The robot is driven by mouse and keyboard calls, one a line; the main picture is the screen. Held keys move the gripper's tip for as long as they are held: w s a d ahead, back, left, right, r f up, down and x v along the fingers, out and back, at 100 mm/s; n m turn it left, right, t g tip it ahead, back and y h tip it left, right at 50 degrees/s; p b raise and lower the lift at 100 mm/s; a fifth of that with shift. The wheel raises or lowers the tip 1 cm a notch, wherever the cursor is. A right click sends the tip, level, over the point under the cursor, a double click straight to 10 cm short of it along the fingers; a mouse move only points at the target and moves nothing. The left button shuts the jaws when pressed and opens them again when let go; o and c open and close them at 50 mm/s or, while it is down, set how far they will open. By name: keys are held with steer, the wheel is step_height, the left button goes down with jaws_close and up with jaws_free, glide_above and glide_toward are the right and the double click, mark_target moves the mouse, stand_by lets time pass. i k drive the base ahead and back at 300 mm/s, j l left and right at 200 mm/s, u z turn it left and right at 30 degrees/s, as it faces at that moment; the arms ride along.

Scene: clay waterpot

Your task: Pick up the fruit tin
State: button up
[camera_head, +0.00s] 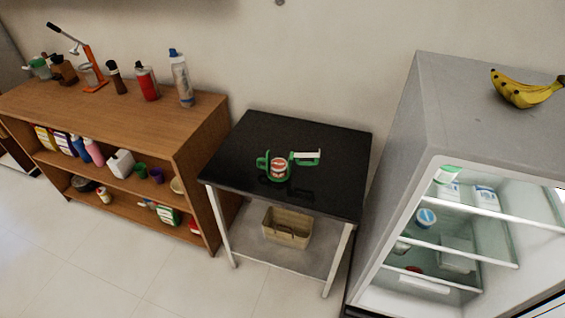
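No object is clearly readable as a fruit tin at this size. A small red and white item with green parts (279,169) sits on the black-topped table (262,130) in the middle of the head view; I cannot tell if it is the tin. A green item with a white bar (305,158) lies just to its right. My gripper is not in view.
A wooden shelf unit (130,105) with bottles and boxes stands at left. A wicker basket (287,227) is on the table's lower shelf. An open fridge (440,110) with bananas (525,92) on top stands at right. Tiled floor (110,265) is clear in front.

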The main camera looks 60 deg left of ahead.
mark_target(278, 167)
steer(key=u, duration=2.35)
steer(key=i+u, duration=0.3)
steer(key=i, duration=0.95)
